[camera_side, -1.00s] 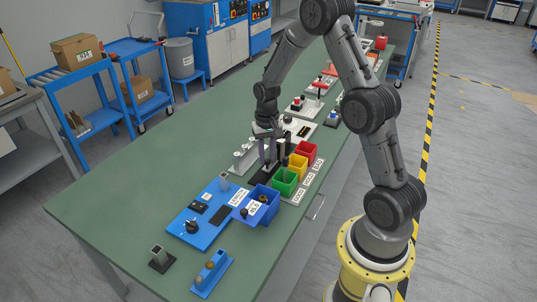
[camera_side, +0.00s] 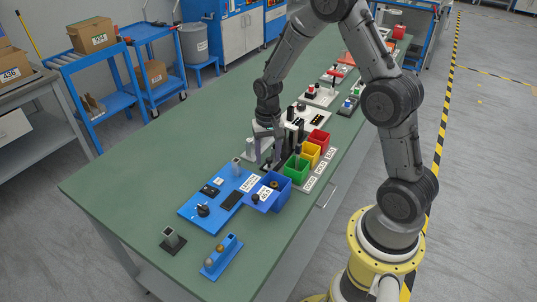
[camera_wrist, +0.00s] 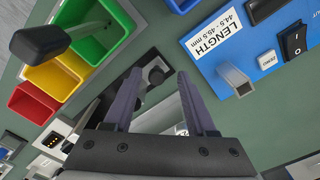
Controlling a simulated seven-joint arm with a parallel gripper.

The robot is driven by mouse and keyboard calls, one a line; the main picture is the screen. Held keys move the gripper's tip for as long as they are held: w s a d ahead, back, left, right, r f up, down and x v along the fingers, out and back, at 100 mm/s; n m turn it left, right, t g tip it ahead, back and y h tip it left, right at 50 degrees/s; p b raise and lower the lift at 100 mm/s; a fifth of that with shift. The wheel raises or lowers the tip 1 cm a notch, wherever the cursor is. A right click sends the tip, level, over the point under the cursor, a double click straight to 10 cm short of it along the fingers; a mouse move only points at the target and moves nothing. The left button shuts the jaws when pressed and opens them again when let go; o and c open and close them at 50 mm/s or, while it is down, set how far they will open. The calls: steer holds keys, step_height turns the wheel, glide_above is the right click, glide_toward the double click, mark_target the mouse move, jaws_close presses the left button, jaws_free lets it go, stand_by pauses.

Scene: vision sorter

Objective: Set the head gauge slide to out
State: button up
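My gripper (camera_side: 267,158) hangs low over the bench, between the blue length panel and the coloured bins. In the wrist view my gripper (camera_wrist: 160,72) has its two grey fingers spread, with a clear gap between them. The fingers hide part of the fixture.
Green (camera_side: 296,167), yellow (camera_side: 311,154) and red (camera_side: 319,138) bins stand close to the right. A black-handled lever (camera_wrist: 42,38) rises close to the wrist camera. The blue panel (camera_side: 205,207) and blue bin (camera_side: 279,185) lie nearer.

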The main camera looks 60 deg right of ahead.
step_height(320, 180, up, 14)
stand_by(0.6)
step_height(320, 180, up, 7)
steer(key=n+t, duration=0.1)
steer(key=t, duration=0.1)
glide_above(267, 160)
steer(key=s+a, duration=0.2)
steer(key=a, duration=0.1)
steer(key=s+a+r+n+t, duration=0.2)
steer(key=s+a+r, duration=0.25)
steer(key=s, duration=0.25)
steer(key=s+a+f+n+t, duration=0.1)
steer(key=s+n, duration=0.5)
steer(key=s, duration=0.6)
steer(key=shift+a+f+t, duration=0.3)
steer(key=shift+a+f, duration=0.6)
